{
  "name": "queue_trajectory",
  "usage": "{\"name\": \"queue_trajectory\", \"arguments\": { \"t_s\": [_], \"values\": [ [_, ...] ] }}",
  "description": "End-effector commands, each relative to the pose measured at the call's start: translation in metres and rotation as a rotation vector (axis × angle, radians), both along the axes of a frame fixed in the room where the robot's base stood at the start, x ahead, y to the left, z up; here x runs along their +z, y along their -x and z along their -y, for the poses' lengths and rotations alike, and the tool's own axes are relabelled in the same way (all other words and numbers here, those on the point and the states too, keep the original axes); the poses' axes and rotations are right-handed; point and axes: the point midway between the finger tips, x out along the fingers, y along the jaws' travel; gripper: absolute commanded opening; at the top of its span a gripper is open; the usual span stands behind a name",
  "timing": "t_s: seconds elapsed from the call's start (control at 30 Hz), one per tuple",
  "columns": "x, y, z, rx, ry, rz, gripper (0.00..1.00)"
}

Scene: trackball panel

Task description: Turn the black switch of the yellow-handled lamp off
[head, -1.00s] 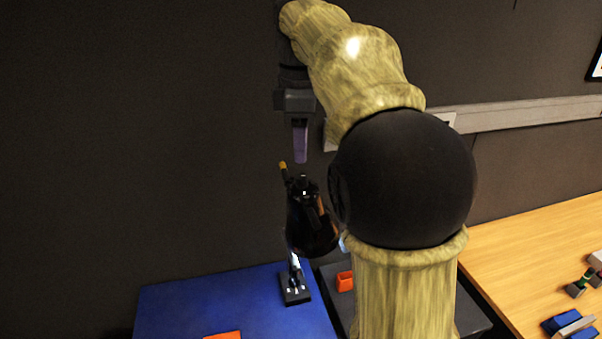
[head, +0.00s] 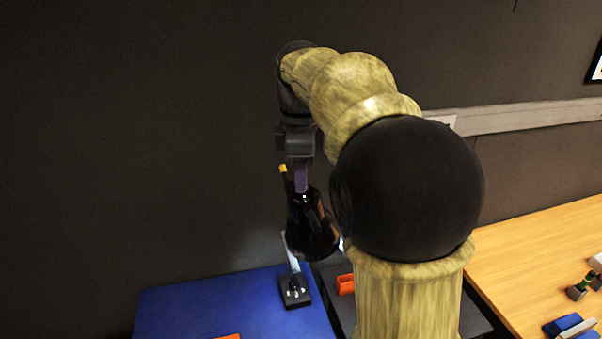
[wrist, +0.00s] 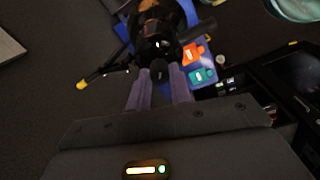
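The black lamp head (head: 312,232) stands above the blue surface on a thin stem with a small dark base (head: 294,290). Its thin handle with a yellow tip (head: 283,169) sticks up on its left; the tip also shows in the wrist view (wrist: 82,85). My gripper (head: 301,186) points down at the top of the lamp. In the wrist view my gripper (wrist: 160,76) has its two purple fingers apart, on either side of a small black knob-like switch (wrist: 158,70). I cannot tell whether the fingers touch it. The lamp's underside glows pale.
The blue surface (head: 200,308) carries an orange piece (head: 228,336) at its front. An orange box (head: 346,284) lies on a dark panel to the right. A wooden table (head: 530,250) with small blocks is at the far right. A dark wall stands behind.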

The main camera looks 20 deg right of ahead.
Motion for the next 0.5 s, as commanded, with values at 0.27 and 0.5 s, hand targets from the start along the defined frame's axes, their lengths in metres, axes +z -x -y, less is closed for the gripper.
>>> {"name": "queue_trajectory", "arguments": {
  "t_s": [0.27, 0.5],
  "values": [
    [0.0001, 0.0002, -0.0001, -0.006, 0.000, 0.000, 0.00],
    [0.0004, 0.0007, 0.0001, -0.060, 0.000, 0.010, 0.00]
  ]
}}
